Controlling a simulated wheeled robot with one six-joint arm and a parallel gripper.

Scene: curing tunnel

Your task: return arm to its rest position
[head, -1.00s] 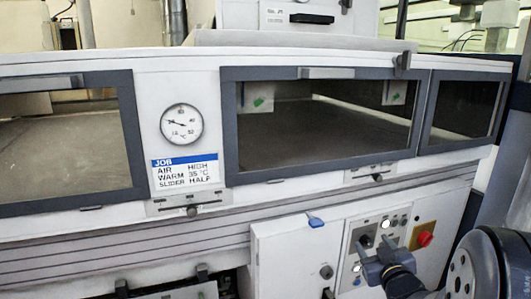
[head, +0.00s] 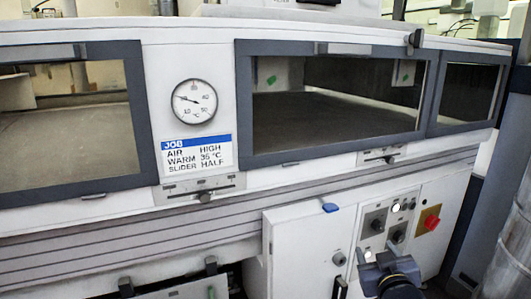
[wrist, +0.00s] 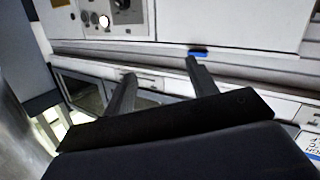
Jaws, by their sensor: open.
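My gripper (head: 386,262) shows at the bottom of the head view, in front of the control panel of the white curing tunnel. In the wrist view my gripper (wrist: 159,76) has its two dark fingers spread apart, with nothing between them. The wrist view looks at the tunnel upside down. The control panel (head: 386,222) has knobs, a lit white button and a red button (head: 432,221) on a yellow plate. My gripper covers its lower part. Most of my arm is out of the head view.
The tunnel front has dark-framed windows (head: 330,152), a round gauge (head: 194,102), a job card (head: 196,155) and slider controls (head: 204,196). A blue tab (head: 330,207) sits on top of the white cabinet door (head: 305,247). A grey column (head: 508,235) stands at the right edge.

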